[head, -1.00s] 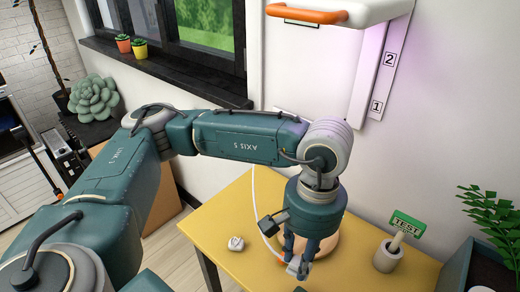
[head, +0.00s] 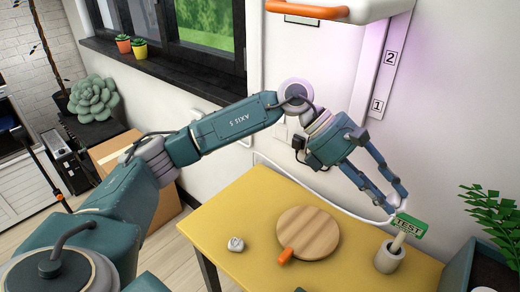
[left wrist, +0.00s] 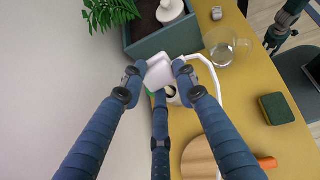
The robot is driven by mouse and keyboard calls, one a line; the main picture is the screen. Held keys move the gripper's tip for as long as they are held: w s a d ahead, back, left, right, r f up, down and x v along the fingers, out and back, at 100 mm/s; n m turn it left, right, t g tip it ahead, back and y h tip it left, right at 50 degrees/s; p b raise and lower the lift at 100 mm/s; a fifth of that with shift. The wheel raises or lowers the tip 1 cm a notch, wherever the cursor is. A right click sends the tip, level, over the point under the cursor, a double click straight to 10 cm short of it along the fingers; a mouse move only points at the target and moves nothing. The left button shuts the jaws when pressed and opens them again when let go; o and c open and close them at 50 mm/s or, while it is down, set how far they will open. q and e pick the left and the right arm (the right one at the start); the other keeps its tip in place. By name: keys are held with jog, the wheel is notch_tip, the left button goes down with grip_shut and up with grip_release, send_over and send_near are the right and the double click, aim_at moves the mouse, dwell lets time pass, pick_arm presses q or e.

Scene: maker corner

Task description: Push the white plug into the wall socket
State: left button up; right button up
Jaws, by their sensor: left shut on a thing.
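The white plug (left wrist: 158,74) is held between the fingertips of my left gripper (left wrist: 160,70) in the left wrist view. In the head view my left gripper (head: 396,197) is above the right part of the table, close to the wall, and its fingers cover most of the plug. A white cord (head: 345,209) runs from the plug back along the wall side of the table. I cannot make out the wall socket in either view. What looks like part of my right gripper (left wrist: 284,25) shows at the top right of the left wrist view, too small to read its jaws.
A planter (head: 484,262) is at right. A round wooden board (head: 308,232) and a small white item (head: 235,244) lie on the yellow table (head: 222,209). A glass (left wrist: 222,52) and sponge (left wrist: 276,108) are elsewhere.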

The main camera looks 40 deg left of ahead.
pick_arm(q)
jog(key=w+a+f+n+t+y, duration=0.1)
jog(key=w+a+n+t, duration=0.4)
jog(key=a, duration=0.5)
jog(key=w+a+f+n+t+y, duration=0.1)
jog(key=w+a+f+n+t, duration=0.2)
jog(key=a, duration=0.7)
jog(key=w+n+t, duration=0.2)
jog(key=t, duration=0.2)
jog(key=shift+w+f+n+y, duration=0.15)
jog(key=shift+w+n+y, duration=0.1)
jog(key=shift+n+y, duration=0.05)
jog(key=a+f+n+t+y, duration=0.1)
jog(key=a+f+y, duration=0.1)
jog(key=a, duration=0.4)
jog(key=a+f+n+t+y, duration=0.2)
jog(key=a, duration=0.4)
jog(key=s+a+f+n+t+y, duration=0.1)
jog(key=a+f+n+t+y, duration=0.1)
jog(key=a, duration=0.4)
jog(key=shift+f+y+b, duration=0.3)
jog(key=shift+f+y, duration=0.1)
jog(key=shift+f, duration=0.15)
jog(key=shift+n, duration=0.3)
jog(key=shift+w+d, duration=0.15)
jog(key=shift+w, duration=1.3)
jog(key=shift+w+d, duration=0.1)
jog(key=shift+w, duration=1.35)
jog(key=shift+w, duration=0.45)
jog(key=o, duration=1.1)
